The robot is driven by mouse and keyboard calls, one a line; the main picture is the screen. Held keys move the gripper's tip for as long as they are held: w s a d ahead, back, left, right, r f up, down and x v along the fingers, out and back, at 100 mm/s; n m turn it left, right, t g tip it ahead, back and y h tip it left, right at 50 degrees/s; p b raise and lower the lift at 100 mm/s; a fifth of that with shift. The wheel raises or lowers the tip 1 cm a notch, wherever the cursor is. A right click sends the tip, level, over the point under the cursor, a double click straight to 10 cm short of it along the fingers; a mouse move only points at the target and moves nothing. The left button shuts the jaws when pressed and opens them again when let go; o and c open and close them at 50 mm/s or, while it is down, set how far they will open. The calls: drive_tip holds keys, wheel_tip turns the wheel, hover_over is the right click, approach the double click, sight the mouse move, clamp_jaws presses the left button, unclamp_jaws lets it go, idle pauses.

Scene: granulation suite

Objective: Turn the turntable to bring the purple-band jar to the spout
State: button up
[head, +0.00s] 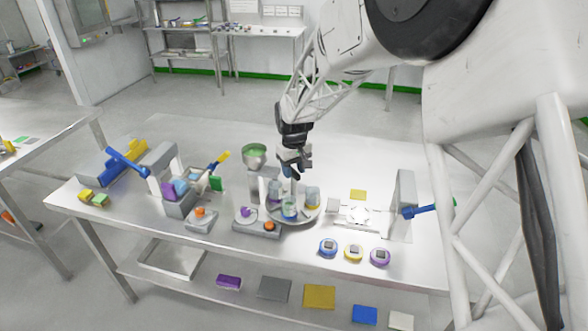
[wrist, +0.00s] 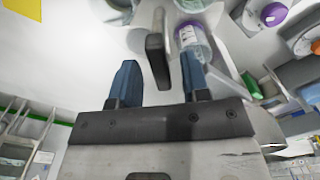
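The turntable (head: 312,213) is a pale round plate near the middle of the bench, with several small jars on it. A jar with a purplish part (head: 274,190) stands at its left, a jar with a teal band (head: 289,209) at the front, and a yellow-marked jar (head: 312,198) at the right. My gripper (head: 293,168) points down above the plate. In the wrist view its blue fingers (wrist: 158,80) are spread, with a dark grey upright bar (wrist: 157,47) showing between them; contact cannot be told. A clear jar (wrist: 192,42) is close beside the right finger. The spout's tip is not clearly visible.
A bowl of green material (head: 254,152) sits on a grey stand behind left. An orange button (head: 268,225) is at the front left. Blue, yellow and purple round pieces (head: 354,252) lie front right. A grey upright panel (head: 405,193) with a blue handle stands at right.

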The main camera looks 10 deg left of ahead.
drive_tip(key=shift+r, duration=3.9)
drive_tip(key=shift+s+d+r, duration=0.15)
drive_tip(key=shift+d+r, duration=0.2)
drive_tip(key=shift+d, duration=0.15)
drive_tip(key=s+d+r+m, duration=0.2)
drive_tip(key=s+d+r, duration=0.25)
drive_tip(key=d, duration=0.35)
drive_tip(key=s+d+r+m+t, duration=0.1)
drive_tip(key=s+d+r, duration=0.2)
drive_tip(key=s+d, duration=0.35)
drive_tip(key=s+d+r+m, duration=0.25)
drive_tip(key=s+d, duration=0.25)
drive_tip(key=d, duration=0.3)
drive_tip(key=s+d+m, duration=0.1)
drive_tip(key=s+d, duration=0.3)
drive_tip(key=s, duration=0.4)
drive_tip(key=s+d+m+t, duration=0.1)
drive_tip(key=s+d, duration=0.4)
drive_tip(key=s, duration=0.2)
drive_tip(key=s+d+f+m, duration=0.1)
drive_tip(key=s+d, duration=0.4)
drive_tip(key=s, duration=0.3)
drive_tip(key=shift+s+m+t, duration=0.3)
drive_tip(key=shift+s+m, duration=0.05)
